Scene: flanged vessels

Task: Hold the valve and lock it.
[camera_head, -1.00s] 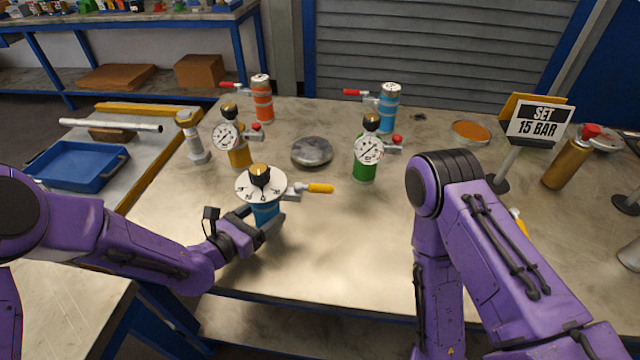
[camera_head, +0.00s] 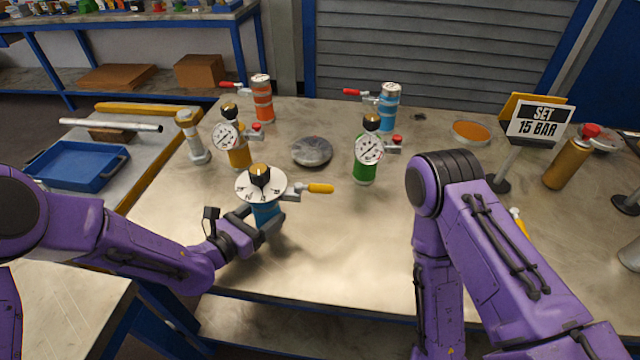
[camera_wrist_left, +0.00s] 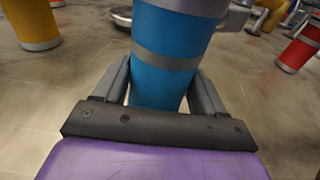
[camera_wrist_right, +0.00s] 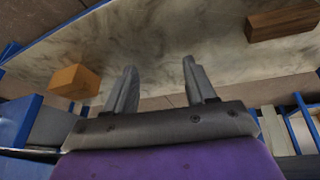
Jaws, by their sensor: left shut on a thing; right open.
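My left gripper (camera_head: 268,227) is shut around the blue body, below the dial, and the valve stands upright at the table's front. The left wrist view shows the blue body (camera_wrist_left: 165,60) between both fingers (camera_wrist_left: 158,88). My right gripper (camera_wrist_right: 158,85) is open and empty in the right wrist view; in the head view it is hidden or out of frame.
A sign (camera_head: 540,120) reads "SET 15 BAR". Gauge-bearing yellow (camera_head: 238,156) and green (camera_head: 364,172) vessels, a grey disc (camera_head: 312,151), an orange vessel (camera_head: 262,100) and a striped blue vessel (camera_head: 388,108) stand behind. A gold bottle (camera_head: 566,163) is at right. The middle front table is clear.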

